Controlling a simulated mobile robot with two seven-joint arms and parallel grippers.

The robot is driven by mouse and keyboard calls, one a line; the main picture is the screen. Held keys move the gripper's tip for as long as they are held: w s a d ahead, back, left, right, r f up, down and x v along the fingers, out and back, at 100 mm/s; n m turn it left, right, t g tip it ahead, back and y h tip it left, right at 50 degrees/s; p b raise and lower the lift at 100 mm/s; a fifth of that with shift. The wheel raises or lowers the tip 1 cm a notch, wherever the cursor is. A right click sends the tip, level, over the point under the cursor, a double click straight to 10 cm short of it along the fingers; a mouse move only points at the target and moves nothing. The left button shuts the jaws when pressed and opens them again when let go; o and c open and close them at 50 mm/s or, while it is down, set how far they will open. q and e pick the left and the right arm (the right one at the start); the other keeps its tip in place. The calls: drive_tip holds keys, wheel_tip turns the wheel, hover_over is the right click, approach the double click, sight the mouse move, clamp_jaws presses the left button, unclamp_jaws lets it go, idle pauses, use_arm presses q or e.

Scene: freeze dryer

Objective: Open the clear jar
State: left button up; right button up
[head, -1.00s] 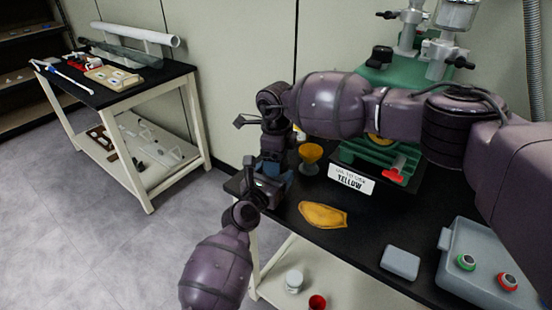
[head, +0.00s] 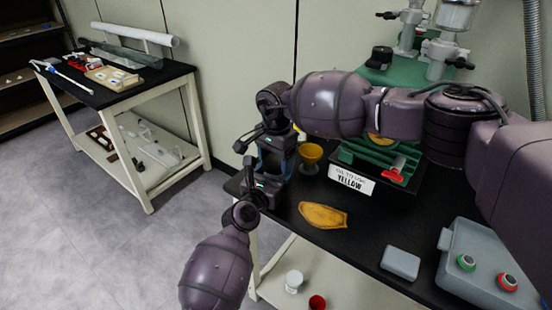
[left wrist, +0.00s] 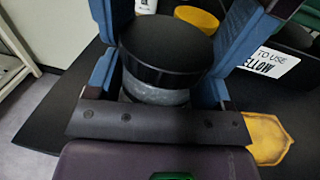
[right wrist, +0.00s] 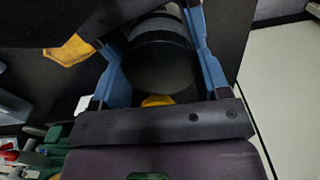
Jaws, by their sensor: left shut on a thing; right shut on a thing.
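The clear jar has a wide black lid (left wrist: 165,48) and a see-through body (left wrist: 155,93) with greyish contents, in the left wrist view. My left gripper (head: 264,184) is shut on the jar, its blue fingers on both sides of it. My right gripper (head: 274,150) comes in from the opposite side and is also shut on the jar. In the right wrist view the dark lid (right wrist: 160,62) sits between its blue fingers. The lid still appears seated on the body. In the head view the grippers hide most of the jar at the table's left corner.
A yellow cup (head: 311,152) stands close to the right of the grippers. A yellow pouch-like piece (head: 323,215) lies in front, and a sign reading "YELLOW" (head: 351,180) stands before the green machine (head: 378,158). A grey button box (head: 488,262) is at the right.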

drive_tip(key=o, duration=1)
